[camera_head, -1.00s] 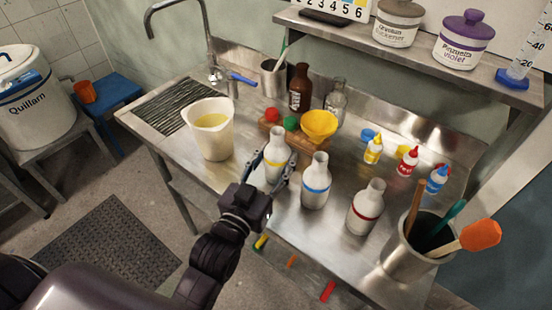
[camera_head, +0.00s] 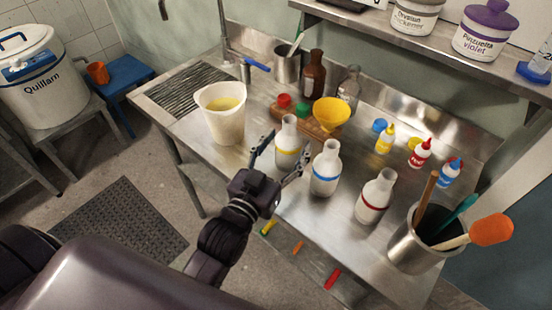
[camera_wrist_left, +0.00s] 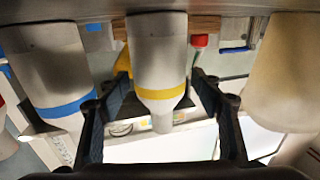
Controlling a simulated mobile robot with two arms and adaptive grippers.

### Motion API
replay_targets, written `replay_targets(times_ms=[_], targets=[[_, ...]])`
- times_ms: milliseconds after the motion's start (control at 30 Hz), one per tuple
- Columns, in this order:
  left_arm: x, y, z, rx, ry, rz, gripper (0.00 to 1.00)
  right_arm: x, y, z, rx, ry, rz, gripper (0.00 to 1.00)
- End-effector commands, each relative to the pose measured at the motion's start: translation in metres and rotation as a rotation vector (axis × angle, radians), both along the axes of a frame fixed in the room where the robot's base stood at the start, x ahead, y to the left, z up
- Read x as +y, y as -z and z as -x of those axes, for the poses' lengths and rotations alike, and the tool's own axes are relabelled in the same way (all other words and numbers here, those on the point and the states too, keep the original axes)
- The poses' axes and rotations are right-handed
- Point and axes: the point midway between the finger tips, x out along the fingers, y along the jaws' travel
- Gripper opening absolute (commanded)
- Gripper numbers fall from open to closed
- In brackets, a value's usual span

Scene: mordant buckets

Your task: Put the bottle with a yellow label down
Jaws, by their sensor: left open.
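The white bottle with a yellow label (camera_head: 288,152) stands upright on the steel worktop (camera_head: 245,175), and it also shows in the left wrist view (camera_wrist_left: 157,52). My left gripper (camera_head: 281,160) is open in front of it, with one finger to each side and a visible gap in the wrist view. Beside it stand a white bottle with a blue band (camera_head: 325,178) and, farther right, one with a red band (camera_head: 374,200). My right gripper is in neither view.
A white jug with yellow liquid (camera_head: 222,125) stands left of the bottle. A metal pot of tools (camera_head: 415,250) stands front right.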

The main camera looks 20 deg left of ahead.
Motion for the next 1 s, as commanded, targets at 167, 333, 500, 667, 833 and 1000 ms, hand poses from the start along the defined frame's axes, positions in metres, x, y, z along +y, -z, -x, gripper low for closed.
replay_targets(times_ms=[167, 333, 500, 667, 833, 1000], targets=[[0.003, 0.005, 0.026, 0.006, 0.001, -0.002, 0.60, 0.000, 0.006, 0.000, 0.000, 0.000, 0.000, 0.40], [0.007, 0.005, 0.057, 0.007, 0.000, -0.002, 0.60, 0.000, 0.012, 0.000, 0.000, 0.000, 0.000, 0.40], [0.010, 0.005, 0.085, 0.008, 0.000, -0.001, 0.60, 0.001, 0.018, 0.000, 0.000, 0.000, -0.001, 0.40], [0.013, 0.004, 0.104, 0.005, 0.000, -0.002, 0.60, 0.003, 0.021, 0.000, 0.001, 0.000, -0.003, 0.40], [0.014, 0.002, 0.114, 0.004, 0.000, -0.001, 0.60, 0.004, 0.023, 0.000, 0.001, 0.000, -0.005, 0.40], [0.014, 0.001, 0.117, 0.002, 0.000, -0.001, 0.60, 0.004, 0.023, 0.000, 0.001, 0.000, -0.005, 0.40]])
